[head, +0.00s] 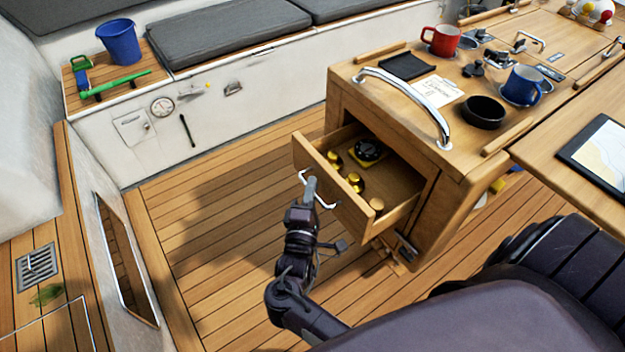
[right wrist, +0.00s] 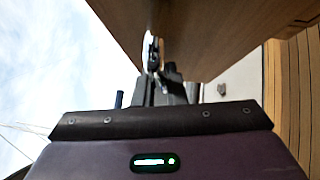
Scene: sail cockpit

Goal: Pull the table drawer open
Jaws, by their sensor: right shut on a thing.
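The table drawer (head: 335,205) stands pulled out of the wooden table (head: 455,200), with its inside in view. Several brass pieces and a black round item on a yellow base (head: 368,150) lie in it. A pale metal bar handle (head: 303,177) is on the drawer front. My right gripper (head: 311,188) is at this handle and shut on it. In the right wrist view the handle (right wrist: 151,52) shows between the jaws, close to the wooden front (right wrist: 215,35). My left gripper is not in view.
On the table top are a chrome rail (head: 405,92), a red mug (head: 441,40), a blue mug (head: 522,86) and a black bowl (head: 483,112). Slatted floor (head: 215,230) left of the drawer is clear. A blue bucket (head: 120,42) stands on the far bench.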

